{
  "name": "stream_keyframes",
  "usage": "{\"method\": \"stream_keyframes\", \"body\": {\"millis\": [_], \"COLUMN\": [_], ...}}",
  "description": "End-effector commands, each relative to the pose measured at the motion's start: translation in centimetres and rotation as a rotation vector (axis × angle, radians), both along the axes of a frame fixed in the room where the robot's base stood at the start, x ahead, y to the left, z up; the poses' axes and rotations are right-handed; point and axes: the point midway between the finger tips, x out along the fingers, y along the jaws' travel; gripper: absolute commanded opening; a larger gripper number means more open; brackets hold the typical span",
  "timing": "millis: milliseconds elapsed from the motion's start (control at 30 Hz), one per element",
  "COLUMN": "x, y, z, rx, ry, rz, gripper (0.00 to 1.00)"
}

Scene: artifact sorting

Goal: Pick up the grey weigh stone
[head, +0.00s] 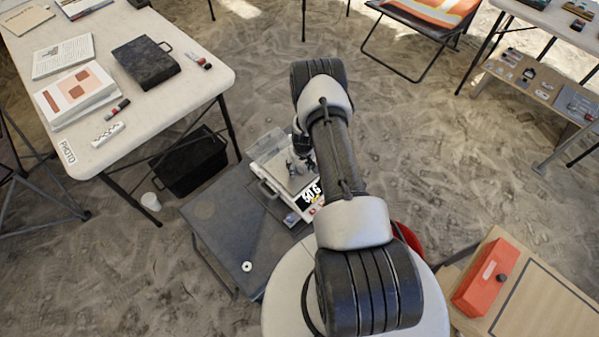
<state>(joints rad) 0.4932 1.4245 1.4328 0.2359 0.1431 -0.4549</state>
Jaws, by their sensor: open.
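A scale (268,150) stands on the low dark grey table, and its display reads 50 G. My gripper (300,165) is over the scale's pan, partly hidden behind my own arm. Its fingers look small and dark, and it is open. I cannot make out a grey weigh stone for certain; small grey shapes at the pan blend with the fingers. Whether the fingers touch anything there cannot be told.
The low dark table (225,222) has a small white ring (247,266) near its front. A white table (185,100) with books and a black case (146,62) stands at left. A black crate (190,165) sits beneath it. A red box (487,278) lies at lower right.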

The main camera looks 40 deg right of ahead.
Motion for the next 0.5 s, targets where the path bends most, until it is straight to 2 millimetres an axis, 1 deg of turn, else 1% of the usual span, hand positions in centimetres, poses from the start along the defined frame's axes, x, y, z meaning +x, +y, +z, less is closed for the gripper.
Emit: {"method": "stream_keyframes", "body": {"millis": [33, 100, 333, 500], "x": [0.11, 0.19, 0.19, 0.17], "y": [-0.03, -0.06, -0.06, -0.07], "z": [-0.65, -0.91, -0.84, -0.83], "rx": [0.000, 0.000, 0.000, 0.000], "ry": [-0.001, -0.001, -0.001, -0.001], "rz": [0.001, 0.001, 0.000, 0.000], "gripper": [0.49, 0.49, 0.49, 0.38]}}
